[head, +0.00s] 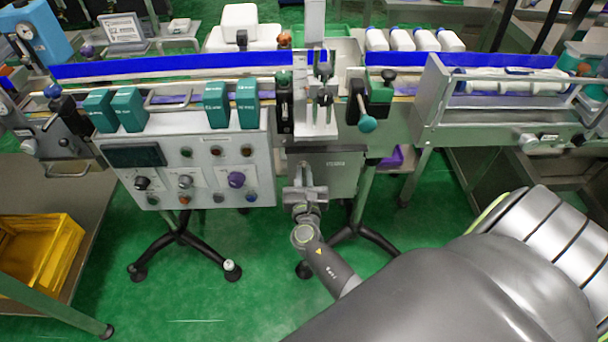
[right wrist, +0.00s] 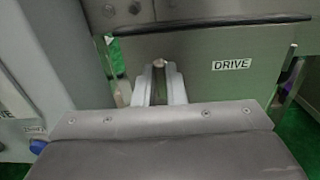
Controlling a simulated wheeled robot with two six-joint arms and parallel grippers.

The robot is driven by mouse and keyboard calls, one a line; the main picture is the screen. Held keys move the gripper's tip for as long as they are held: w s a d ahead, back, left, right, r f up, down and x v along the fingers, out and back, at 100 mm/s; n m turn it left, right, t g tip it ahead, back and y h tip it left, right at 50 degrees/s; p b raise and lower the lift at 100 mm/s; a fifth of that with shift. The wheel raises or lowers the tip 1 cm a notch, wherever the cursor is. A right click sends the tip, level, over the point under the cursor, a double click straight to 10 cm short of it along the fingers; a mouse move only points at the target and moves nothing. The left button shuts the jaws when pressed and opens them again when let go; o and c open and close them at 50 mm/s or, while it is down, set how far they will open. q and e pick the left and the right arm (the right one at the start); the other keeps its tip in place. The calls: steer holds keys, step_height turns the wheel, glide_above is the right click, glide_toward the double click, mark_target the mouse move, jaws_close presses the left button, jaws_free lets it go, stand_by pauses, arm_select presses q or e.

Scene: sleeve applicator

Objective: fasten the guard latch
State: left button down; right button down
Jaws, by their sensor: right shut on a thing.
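The grey cabinet marked DRIVE (head: 340,172) sits under the middle of the conveyor. It also fills the upper right of the right wrist view (right wrist: 205,85). My right gripper (head: 302,169) is at the cabinet's left front edge. In the right wrist view, its two pale fingers (right wrist: 159,70) are shut on a thin upright piece, which looks like the guard latch (right wrist: 159,82). The fingers hide most of the latch, so I cannot tell whether it is fastened. My left gripper is not in view.
A control panel (head: 200,195) with knobs and buttons stands just left of my right gripper. The conveyor (head: 180,68) runs above and behind it. A yellow crate (head: 40,258) is at the far left. Green floor (head: 210,300) is open below, apart from black stand legs.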

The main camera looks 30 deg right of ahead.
steer(key=m+b, duration=0.4)
steer(key=m, duration=0.1)
steer(key=m+b, duration=0.2)
steer(key=m, duration=0.1)
steer(key=shift+s+d+f, duration=0.2)
steer(key=shift+d+f, duration=0.1)
steer(key=shift+d, duration=0.05)
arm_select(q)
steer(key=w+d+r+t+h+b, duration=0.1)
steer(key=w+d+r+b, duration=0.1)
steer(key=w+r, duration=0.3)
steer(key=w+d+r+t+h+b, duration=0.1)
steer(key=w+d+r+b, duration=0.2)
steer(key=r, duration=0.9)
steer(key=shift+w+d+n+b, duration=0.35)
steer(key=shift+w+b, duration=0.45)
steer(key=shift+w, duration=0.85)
arm_select(e)
steer(key=shift+s+d+f+m, duration=0.1)
steer(key=shift+f+m, duration=0.05)
steer(key=shift+m, duration=2.3)
steer(key=shift+d+f+m, duration=0.1)
steer(key=shift+f+m, duration=0.05)
steer(key=shift+m, duration=2.3)
steer(key=c, duration=1.5)
jaws_free()
